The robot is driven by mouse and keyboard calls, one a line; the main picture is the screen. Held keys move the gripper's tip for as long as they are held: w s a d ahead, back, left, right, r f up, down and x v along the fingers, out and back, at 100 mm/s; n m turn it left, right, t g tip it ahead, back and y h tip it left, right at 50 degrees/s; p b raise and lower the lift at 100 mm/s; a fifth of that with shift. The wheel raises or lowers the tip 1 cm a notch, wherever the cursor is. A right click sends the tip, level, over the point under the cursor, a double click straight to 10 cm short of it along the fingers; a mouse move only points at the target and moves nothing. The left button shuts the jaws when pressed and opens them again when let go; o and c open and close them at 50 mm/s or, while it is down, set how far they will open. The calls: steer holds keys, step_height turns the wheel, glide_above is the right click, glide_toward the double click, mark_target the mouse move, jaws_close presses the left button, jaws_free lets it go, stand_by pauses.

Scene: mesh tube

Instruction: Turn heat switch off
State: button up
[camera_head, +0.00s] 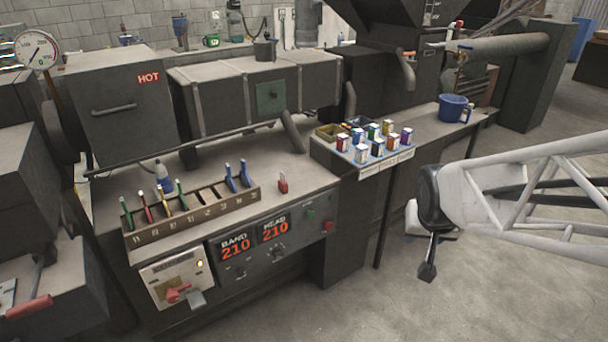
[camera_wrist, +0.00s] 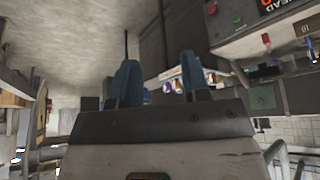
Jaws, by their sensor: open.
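A light switch panel (camera_head: 176,278) with a red rotary handle (camera_head: 178,292) is on the machine's front at lower left. A small amber lamp (camera_head: 200,264) glows on it. Its lettering is too small to read, so I cannot confirm it is the heat switch. To its right, a dark control panel shows two red displays reading 210 (camera_head: 237,248), with knobs below. My gripper (camera_head: 428,265) hangs well to the right of these panels, over open floor. In the wrist view my gripper's two blue fingers (camera_wrist: 160,80) are apart with nothing between them.
A slotted rack (camera_head: 190,213) with coloured-handled tools and a red padlock (camera_head: 283,182) sit on the bench above the panels. Several small boxes (camera_head: 374,140) and a blue mug (camera_head: 454,108) stand on the shelf at right. The floor before the machine is clear.

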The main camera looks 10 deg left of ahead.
steer(key=w+a+f+n+t+y, duration=0.25)
steer(key=w+a+f+y, duration=0.25)
steer(key=w+a+f, duration=1.6)
steer(key=y, duration=0.8)
glide_toward(243, 274)
steer(key=shift+w+a+f+g, duration=0.15)
steer(key=shift+w+a+g, duration=0.2)
steer(key=shift+w+a, duration=0.25)
steer(key=shift+a, duration=0.15)
steer(key=shift+x, duration=3.8)
steer(key=c, duration=0.6)
